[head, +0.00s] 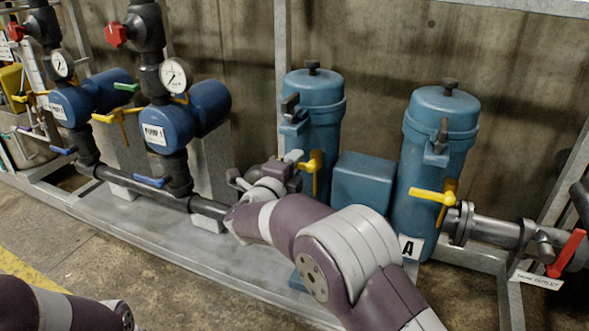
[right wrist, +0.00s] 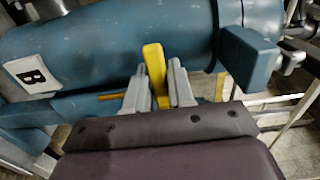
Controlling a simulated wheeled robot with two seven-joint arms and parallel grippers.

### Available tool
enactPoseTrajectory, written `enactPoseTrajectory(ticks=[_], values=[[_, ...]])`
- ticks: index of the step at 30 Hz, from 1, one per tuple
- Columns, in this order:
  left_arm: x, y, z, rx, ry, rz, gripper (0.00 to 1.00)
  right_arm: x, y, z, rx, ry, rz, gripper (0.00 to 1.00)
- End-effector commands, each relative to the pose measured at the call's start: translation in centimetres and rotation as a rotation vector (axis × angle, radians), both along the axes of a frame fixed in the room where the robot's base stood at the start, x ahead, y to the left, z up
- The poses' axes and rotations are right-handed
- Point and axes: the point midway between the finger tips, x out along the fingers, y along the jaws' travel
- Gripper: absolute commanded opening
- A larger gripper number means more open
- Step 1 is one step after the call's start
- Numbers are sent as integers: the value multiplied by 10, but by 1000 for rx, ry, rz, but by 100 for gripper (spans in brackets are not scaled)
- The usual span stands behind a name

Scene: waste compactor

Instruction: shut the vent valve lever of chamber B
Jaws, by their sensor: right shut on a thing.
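Chamber B is the left blue cylinder (head: 313,100) in the head view. In the right wrist view it lies sideways (right wrist: 110,55), with a white "B" label (right wrist: 33,75). Its yellow vent valve lever (right wrist: 154,65) stands between the fingers of my right gripper (right wrist: 158,85), which is shut on it. In the head view the lever (head: 316,160) shows beside my right gripper (head: 290,158), at the cylinder's front. My right forearm hides the lower part of chamber B. My left arm shows at the bottom left, its gripper out of view.
Chamber A (head: 437,130) stands to the right with its own yellow lever (head: 433,196). A blue box (head: 362,185) sits between the chambers. Blue pumps (head: 170,128) with gauges and pipes stand left. A red-handled outlet valve (head: 567,253) is at far right.

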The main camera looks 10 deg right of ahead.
Motion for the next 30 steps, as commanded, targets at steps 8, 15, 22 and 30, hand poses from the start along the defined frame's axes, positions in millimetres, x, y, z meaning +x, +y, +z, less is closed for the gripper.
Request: enactPoseTrajectory(ticks=[8,15,22,30], values=[[0,0,-2,0,0,0,44,0,0,0,24,-14,1,0],[0,0,-2,0,0,0,44,0,0,0,25,-15,1,0],[0,0,-2,0,0,0,44,0,0,0,24,-15,0,44],[0,0,3,0,0,0,44,-5,4,3,24,-15,1,44]])
